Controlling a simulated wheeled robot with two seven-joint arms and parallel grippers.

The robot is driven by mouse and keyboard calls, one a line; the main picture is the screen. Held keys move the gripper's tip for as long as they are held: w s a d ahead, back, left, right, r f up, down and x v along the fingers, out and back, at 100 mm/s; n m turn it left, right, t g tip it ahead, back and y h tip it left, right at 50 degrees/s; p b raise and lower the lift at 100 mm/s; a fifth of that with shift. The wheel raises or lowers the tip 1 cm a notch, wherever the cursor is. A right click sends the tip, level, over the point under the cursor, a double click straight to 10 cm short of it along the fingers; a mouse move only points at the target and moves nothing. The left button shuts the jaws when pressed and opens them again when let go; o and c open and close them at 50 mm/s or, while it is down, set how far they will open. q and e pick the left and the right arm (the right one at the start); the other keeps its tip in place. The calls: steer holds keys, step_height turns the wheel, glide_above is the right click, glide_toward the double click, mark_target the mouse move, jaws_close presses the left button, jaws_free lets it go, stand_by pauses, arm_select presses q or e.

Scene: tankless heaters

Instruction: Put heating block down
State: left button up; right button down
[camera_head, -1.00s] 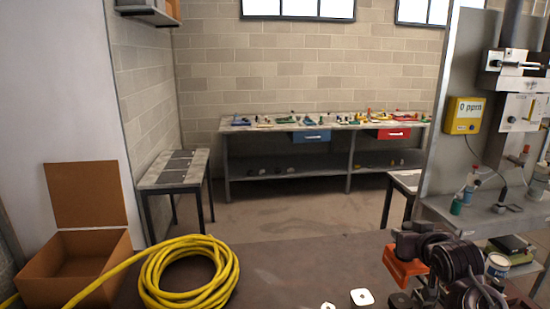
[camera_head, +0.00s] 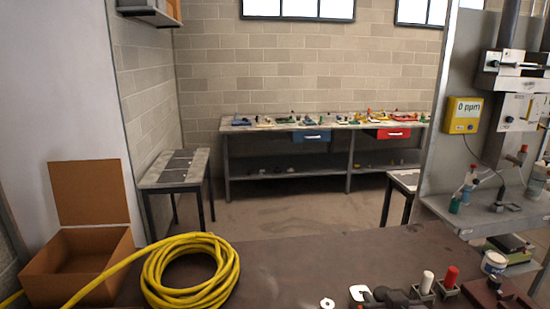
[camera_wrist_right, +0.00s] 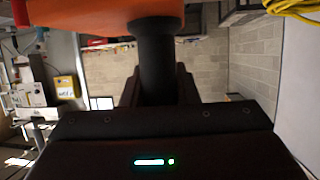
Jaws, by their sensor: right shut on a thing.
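The heating block (camera_wrist_right: 105,14) shows as an orange body with a black post at the top of the right wrist view. My right gripper (camera_wrist_right: 157,75) is shut on the black post, one dark finger on each side. In the head view my right gripper (camera_head: 388,297) shows only as a dark shape at the bottom edge, low over the front of the dark table (camera_head: 300,262). The orange body is almost wholly out of the head view, so I cannot tell whether it touches anything. My left gripper is not in view.
A yellow hose coil (camera_head: 190,272) and an open cardboard box (camera_head: 75,265) are on the left. White-topped and red-topped pieces (camera_head: 451,278), a small tub (camera_head: 494,262) and a white ring (camera_head: 327,303) are on the right and front. The table's middle is clear.

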steer(key=s+a+f, duration=0.1)
steer(key=s+a, duration=0.2)
steer(key=s, duration=0.4)
step_height(320, 180, down, 7)
steer(key=b, duration=0.6)
steer(key=shift+w+d, duration=0.25)
steer(key=shift+r, duration=0.1)
